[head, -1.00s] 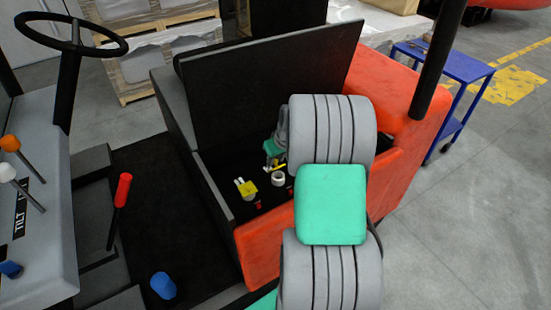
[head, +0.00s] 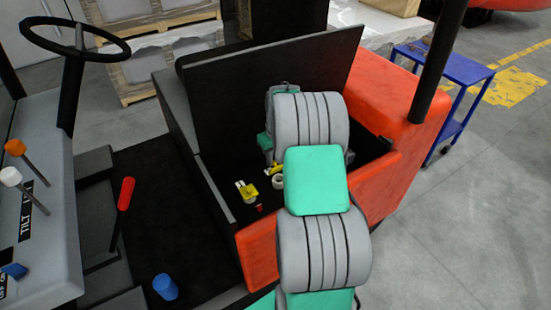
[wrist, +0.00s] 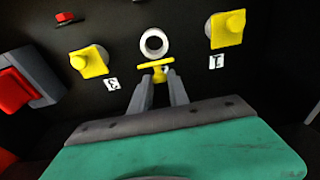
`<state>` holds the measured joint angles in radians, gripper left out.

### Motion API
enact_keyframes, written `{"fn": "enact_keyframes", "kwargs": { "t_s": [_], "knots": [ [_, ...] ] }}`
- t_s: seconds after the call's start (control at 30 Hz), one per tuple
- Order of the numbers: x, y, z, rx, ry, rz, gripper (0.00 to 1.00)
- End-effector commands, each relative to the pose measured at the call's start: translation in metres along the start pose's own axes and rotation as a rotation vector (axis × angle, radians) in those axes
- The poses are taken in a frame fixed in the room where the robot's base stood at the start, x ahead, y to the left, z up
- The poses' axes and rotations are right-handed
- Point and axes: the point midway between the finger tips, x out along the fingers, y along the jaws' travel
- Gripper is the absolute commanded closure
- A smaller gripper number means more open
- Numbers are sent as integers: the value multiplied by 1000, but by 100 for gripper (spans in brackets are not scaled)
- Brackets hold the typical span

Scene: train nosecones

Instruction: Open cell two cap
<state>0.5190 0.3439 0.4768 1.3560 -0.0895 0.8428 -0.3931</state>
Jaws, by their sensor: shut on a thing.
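The middle cell's white ring (wrist: 155,43) stands open with a dark hole in the wrist view. It lies between the labels 3 and 1. Its yellow cap (wrist: 155,66) is off the hole, seen edge-on at the ring's near side. I cannot tell whether it is still joined to the ring. My gripper (wrist: 158,84) is shut on this cap. In the head view my arm hides the gripper, and the white ring (head: 277,182) is partly covered. The yellow caps by label 3 (wrist: 89,61) and label 1 (wrist: 228,29) sit on their cells.
A red connector (wrist: 18,88) in a grey block lies at the left in the wrist view. The raised black lid (head: 270,90) stands behind the battery bay. The orange body wall (head: 258,250) borders the bay in front. A steering wheel (head: 75,50) is at the upper left.

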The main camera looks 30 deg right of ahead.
Motion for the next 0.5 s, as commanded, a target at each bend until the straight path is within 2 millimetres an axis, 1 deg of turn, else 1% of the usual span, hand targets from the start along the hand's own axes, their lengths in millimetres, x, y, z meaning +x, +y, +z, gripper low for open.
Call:
{"fn": "enact_keyframes", "kwargs": {
  "t_s": [0.03,0.2,0.5],
  "knots": [
    [0,0,-4,0,-37,1,100],
    [2,0,-9,2,-123,1,100],
    [3,0,-10,3,-140,0,100]
  ]
}}
